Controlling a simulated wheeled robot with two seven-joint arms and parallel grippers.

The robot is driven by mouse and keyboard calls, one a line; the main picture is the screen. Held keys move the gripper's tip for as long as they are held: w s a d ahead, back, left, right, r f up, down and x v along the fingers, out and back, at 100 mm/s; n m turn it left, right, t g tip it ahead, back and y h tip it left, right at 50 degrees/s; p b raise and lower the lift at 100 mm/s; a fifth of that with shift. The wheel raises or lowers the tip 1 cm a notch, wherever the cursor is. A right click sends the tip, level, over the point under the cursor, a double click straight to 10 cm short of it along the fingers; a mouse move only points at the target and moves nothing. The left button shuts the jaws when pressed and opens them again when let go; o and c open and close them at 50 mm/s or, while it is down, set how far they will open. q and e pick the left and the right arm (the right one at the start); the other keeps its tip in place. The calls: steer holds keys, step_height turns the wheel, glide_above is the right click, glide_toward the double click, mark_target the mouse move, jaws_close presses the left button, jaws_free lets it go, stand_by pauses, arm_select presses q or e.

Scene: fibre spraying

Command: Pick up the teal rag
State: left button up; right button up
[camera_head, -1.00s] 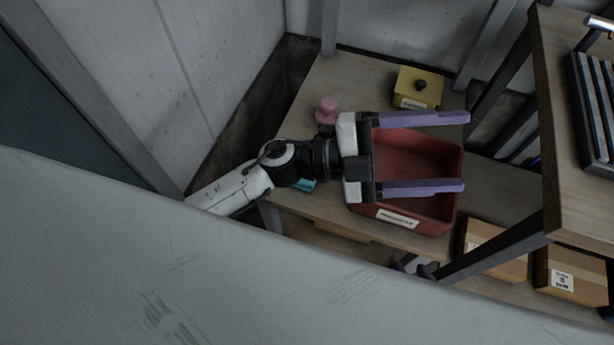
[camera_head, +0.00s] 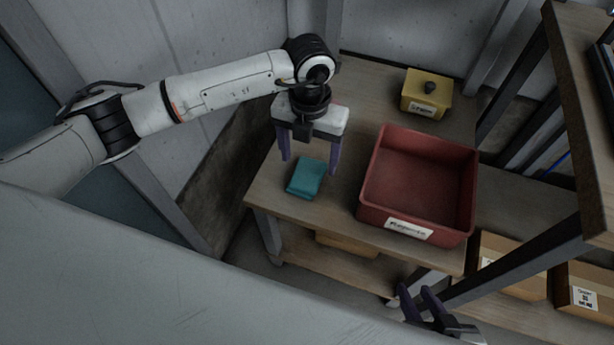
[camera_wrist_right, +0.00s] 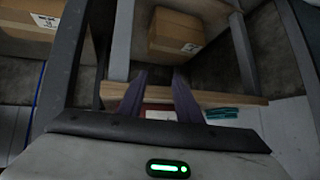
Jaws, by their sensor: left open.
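The teal rag (camera_head: 306,178) lies folded on the wooden table, left of the red bin, near the table's left end. My left gripper (camera_head: 309,157) points down with its purple fingers apart, just behind and above the rag. Nothing shows between its fingers, and whether they touch the table is unclear. My right gripper (camera_head: 418,298) is low at the front, below the table's front edge, with its fingers apart and empty. The rag also shows in the right wrist view (camera_wrist_right: 222,113), to the right of the right gripper's fingers (camera_wrist_right: 158,95).
The red bin (camera_head: 408,226) with a white label stands open and empty to the right of the rag. A yellow box (camera_head: 425,95) with a dark knob sits at the back. Cardboard boxes (camera_head: 508,263) are on the lower shelf. A taller shelf unit (camera_head: 572,110) rises at right.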

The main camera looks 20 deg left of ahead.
mark_target(307, 173)
arm_select(q)
steer(key=f, duration=0.4)
steer(key=f+b, duration=0.1)
steer(key=f, duration=0.1)
steer(key=shift+a, duration=0.25)
steer(key=c, duration=1.1)
